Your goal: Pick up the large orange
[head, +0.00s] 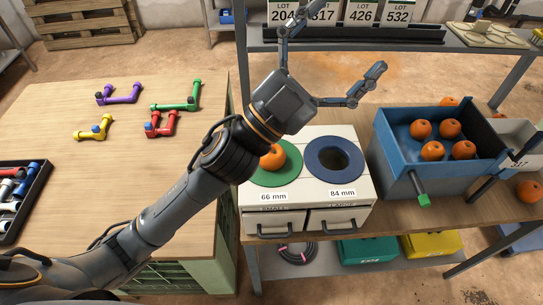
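An orange (272,158) sits in the green 66 mm ring (289,178) on a white sizing box (305,205), partly covered by my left arm. The blue 84 mm ring (313,161) beside it is empty. Several oranges (432,150) lie in a blue bin (398,158) to the right. Another orange (530,190) lies at the far right. I cannot tell for sure which orange is the large one. My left gripper (332,50) is open and empty, fingers spread, above and beyond the sizing box. My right gripper is not in view.
Coloured pipe pieces (176,106) lie on the left wooden table (120,190), with a black tray (40,200) at its left edge. A shelf with lot-number cards (362,12) stands behind. Green (366,250) and yellow (432,243) bins sit below the bench.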

